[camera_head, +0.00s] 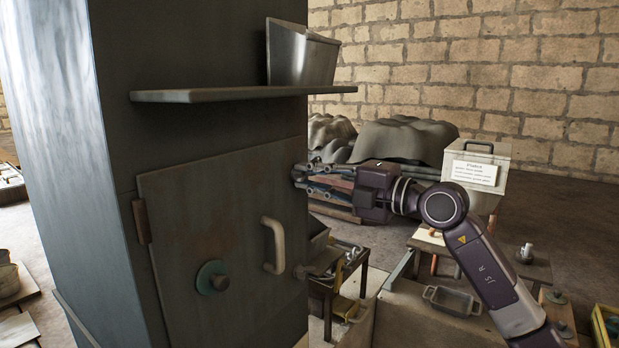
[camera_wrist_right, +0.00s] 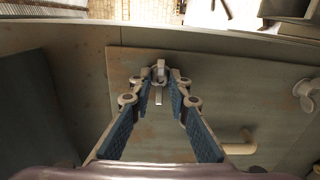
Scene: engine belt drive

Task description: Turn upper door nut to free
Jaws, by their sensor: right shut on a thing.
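The grey metal door (camera_head: 190,235) is flush against the front of the tall cabinet. My right gripper (camera_head: 299,176) reaches in from the right to the door's upper right edge. A lower door nut (camera_head: 300,272) sits further down the same edge and also shows at the right of the wrist view (camera_wrist_right: 305,90). My left gripper is not in view.
A curved handle (camera_head: 274,246) and a round green knob (camera_head: 213,277) stick out from the door. A shelf (camera_head: 240,93) juts out above it, carrying a metal scoop-like container (camera_head: 305,55). A low table and a lidded bin (camera_head: 478,165) stand to the right.

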